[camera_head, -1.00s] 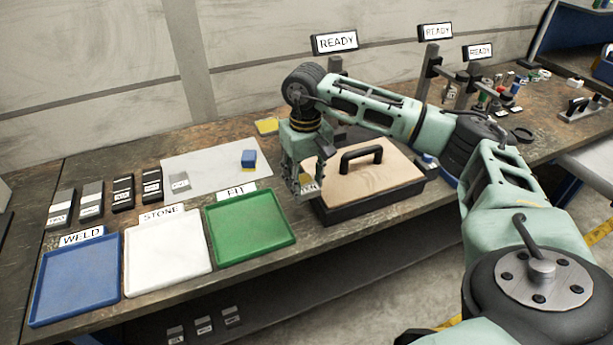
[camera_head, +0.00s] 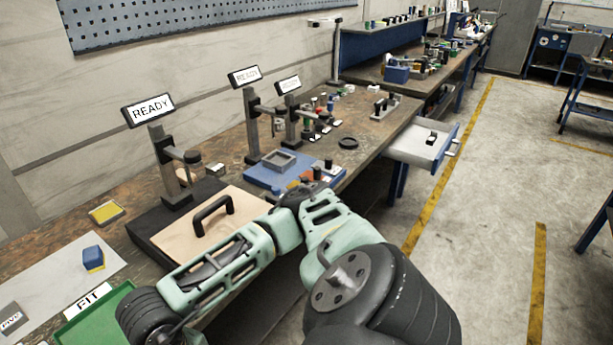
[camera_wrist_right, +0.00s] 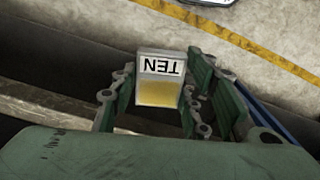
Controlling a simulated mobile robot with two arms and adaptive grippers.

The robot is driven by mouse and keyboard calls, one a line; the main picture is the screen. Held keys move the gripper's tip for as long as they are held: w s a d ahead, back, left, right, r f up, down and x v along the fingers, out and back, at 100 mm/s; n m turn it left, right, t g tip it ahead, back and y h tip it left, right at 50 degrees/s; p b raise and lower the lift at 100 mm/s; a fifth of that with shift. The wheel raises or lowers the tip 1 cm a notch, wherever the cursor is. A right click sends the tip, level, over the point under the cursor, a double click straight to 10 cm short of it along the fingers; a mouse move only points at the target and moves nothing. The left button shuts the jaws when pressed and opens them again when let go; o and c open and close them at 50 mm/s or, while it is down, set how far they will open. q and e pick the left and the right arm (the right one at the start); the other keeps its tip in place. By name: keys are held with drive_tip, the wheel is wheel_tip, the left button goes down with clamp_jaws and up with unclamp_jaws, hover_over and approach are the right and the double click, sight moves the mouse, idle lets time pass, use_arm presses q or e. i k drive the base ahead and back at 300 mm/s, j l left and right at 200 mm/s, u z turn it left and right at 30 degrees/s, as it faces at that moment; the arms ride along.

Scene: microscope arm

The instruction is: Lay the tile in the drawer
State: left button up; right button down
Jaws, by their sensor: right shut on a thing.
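The tile (camera_wrist_right: 159,92) is a small block with a white label reading TEN and a yellow lower part. My right gripper (camera_wrist_right: 157,98) is shut on it in the right wrist view, with a finger on either side. In the head view the right arm reaches across the front of the bench, and its gripper and the tile are out of sight. The drawer (camera_head: 411,148) is pulled open under the bench, right of the middle, with a small dark and white item in it. My left gripper is not in view.
A wooden-topped box with a black handle (camera_head: 213,213) sits on the bench beside my arm. Behind it stand posts with READY signs (camera_head: 150,107). A blue plate (camera_head: 270,176) holds small parts. The green FIT tray (camera_head: 90,318) is lower left. Floor right of the drawer is clear.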

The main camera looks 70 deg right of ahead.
sight(412, 152)
drive_tip(key=l+z, duration=0.45)
drive_tip(key=l, duration=4.65)
drive_tip(key=k, duration=0.1)
